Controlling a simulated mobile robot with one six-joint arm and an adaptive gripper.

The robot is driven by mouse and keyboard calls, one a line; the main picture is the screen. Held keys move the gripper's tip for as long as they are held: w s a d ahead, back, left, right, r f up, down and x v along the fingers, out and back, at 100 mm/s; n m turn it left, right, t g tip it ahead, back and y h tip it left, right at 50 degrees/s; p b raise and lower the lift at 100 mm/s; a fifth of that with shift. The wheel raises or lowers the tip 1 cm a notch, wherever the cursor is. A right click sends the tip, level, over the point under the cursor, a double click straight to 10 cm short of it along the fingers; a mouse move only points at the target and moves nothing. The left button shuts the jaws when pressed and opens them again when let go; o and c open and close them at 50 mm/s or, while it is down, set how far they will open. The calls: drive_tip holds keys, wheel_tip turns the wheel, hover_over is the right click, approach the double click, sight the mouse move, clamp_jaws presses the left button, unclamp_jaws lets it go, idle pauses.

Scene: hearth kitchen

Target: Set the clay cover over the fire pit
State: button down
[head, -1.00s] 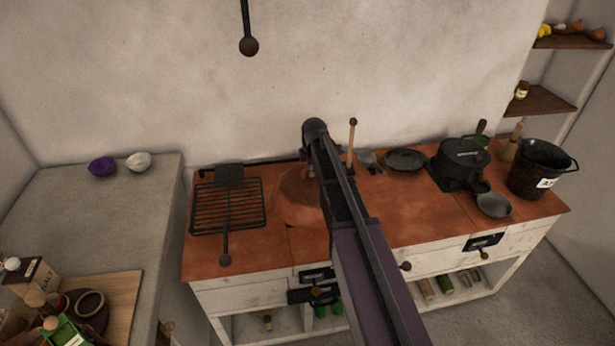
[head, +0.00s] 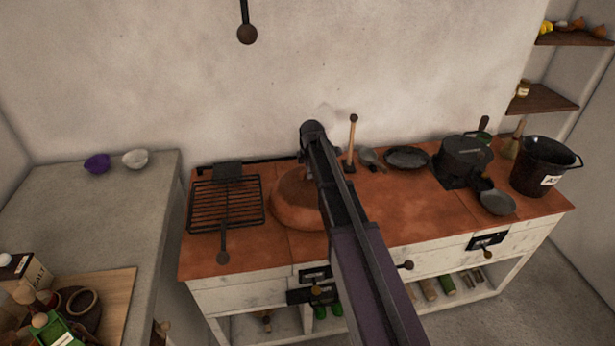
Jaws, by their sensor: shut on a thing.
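The clay cover (head: 290,204) is a rounded, reddish-brown dome on the orange-brown hearth top, left of the middle. My arm crosses in front of its right side and hides that part. I cannot tell whether the cover rests fully on the top or sits slightly above it. No fire pit opening shows; the area under and behind the cover is hidden.
A black grill rack (head: 226,205) lies left of the cover. A wooden-handled tool (head: 352,140) stands behind my arm. A dark pan (head: 407,158), lidded pot (head: 466,158), small pan (head: 497,203) and black bucket (head: 543,166) stand right. The front middle-right top (head: 420,215) is clear.

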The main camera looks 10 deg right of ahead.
sight(311, 183)
drive_tip(key=shift+f, duration=0.3)
drive_tip(key=c, duration=0.6)
unclamp_jaws()
drive_tip(key=shift+c, duration=0.2)
drive_tip(key=shift+r, duration=0.2)
wheel_tip(311, 183, up, 12)
drive_tip(key=s+p, duration=0.2)
drive_tip(key=p, duration=0.9)
drive_tip(key=shift+s+p, duration=0.2)
drive_tip(key=shift+p, duration=0.2)
drive_tip(key=shift+f, duration=0.1)
drive_tip(key=shift+s, duration=0.1)
